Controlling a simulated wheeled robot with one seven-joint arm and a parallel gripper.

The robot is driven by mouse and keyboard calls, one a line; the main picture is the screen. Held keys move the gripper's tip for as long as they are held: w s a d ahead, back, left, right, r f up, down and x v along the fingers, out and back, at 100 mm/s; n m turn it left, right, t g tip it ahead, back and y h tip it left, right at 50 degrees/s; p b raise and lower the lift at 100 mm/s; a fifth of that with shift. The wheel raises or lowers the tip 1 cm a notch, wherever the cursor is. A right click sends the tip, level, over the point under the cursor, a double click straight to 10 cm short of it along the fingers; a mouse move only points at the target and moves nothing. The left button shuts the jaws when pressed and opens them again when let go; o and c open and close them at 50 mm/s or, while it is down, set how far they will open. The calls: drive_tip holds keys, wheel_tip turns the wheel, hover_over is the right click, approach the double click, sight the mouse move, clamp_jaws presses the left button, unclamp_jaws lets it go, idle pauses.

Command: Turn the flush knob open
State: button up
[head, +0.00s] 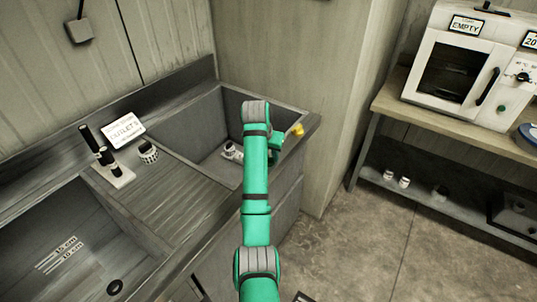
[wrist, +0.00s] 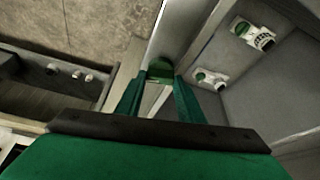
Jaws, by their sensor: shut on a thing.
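My gripper (wrist: 160,84) is shut on a small green rounded piece (wrist: 160,70), which sits between its fingertips over the pale sink rim. I take this piece for the flush knob, but its marking and turn are not readable. In the head view my gripper (head: 280,142) is mostly hidden behind my arm at the right basin's rim, with a small yellow part (head: 297,130) beside it. Two white fittings with green round ends, a far one (wrist: 252,34) and a nearer one (wrist: 210,79), sit inside the basin in the wrist view.
The right basin (head: 205,125) has a white fitting inside. An outlets sign (head: 124,130), black-handled taps (head: 107,158) and a striped knob (head: 148,152) stand on the counter. A bench (head: 420,115) with a white oven (head: 462,70) is at right. Floor between is clear.

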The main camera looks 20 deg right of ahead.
drive_tip(key=n+y, duration=0.1)
drive_tip(key=n, duration=0.4)
drive_tip(key=n+t+y, duration=0.1)
drive_tip(key=n, duration=0.1)
drive_tip(key=shift+s+d+y, duration=0.1)
drive_tip(key=shift+d+y, duration=0.2)
drive_tip(key=n+y, duration=0.1)
drive_tip(key=n, duration=0.3)
drive_tip(key=shift+d+n+y, duration=0.1)
drive_tip(key=shift+n+y, duration=0.3)
drive_tip(key=shift+d+n+g+y, duration=0.1)
drive_tip(key=shift+n+g+y, duration=0.45)
drive_tip(key=shift+n, duration=1.25)
drive_tip(key=o, duration=1.1)
drive_tip(key=shift+c, duration=0.2)
drive_tip(key=v, duration=1)
drive_tip(key=shift+r, duration=0.35)
